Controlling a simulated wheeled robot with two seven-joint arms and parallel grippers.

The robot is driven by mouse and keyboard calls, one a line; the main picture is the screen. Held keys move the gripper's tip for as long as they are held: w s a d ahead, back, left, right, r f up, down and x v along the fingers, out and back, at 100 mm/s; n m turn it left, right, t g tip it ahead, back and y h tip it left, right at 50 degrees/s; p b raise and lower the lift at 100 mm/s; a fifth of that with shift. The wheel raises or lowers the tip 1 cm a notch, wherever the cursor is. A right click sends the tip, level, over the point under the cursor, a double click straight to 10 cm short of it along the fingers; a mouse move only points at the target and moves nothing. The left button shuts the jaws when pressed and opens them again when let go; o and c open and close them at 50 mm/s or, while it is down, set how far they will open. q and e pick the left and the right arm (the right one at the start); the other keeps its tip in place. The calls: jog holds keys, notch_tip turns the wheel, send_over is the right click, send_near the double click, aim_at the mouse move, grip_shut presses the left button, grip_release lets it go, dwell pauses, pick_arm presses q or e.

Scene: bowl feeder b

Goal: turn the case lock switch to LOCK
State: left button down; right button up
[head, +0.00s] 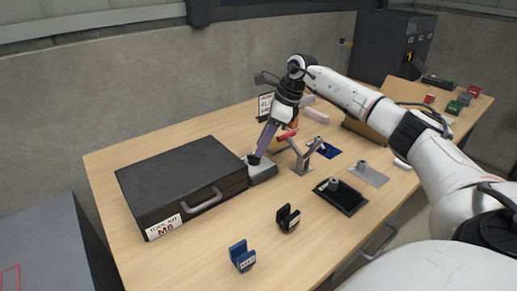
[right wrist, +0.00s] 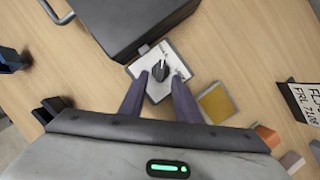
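The lock switch is a dark rotary knob (right wrist: 161,70) on a light square plate (right wrist: 152,98) beside the case. Its box (head: 263,172) shows in the head view. The black case (head: 180,180), labelled TOOL KIT M8, lies shut on the table; its corner (right wrist: 125,22) shows in the right wrist view. My right gripper (head: 255,159) points down at the switch box. In the right wrist view its fingers (right wrist: 160,80) are apart, with the knob between or just beyond the tips; contact cannot be told. The plate's lettering is unreadable. My left gripper is out of view.
A black tray (head: 341,197), a black holder (head: 288,218) and a blue holder (head: 242,256) are nearer the front. A yellow-topped block (right wrist: 216,103) sits close to the switch plate.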

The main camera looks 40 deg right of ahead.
aim_at(254, 158)
jog(key=shift+x, duration=1.05)
jog(key=shift+w+f, duration=0.15)
jog(key=shift+f, duration=0.15)
grip_shut()
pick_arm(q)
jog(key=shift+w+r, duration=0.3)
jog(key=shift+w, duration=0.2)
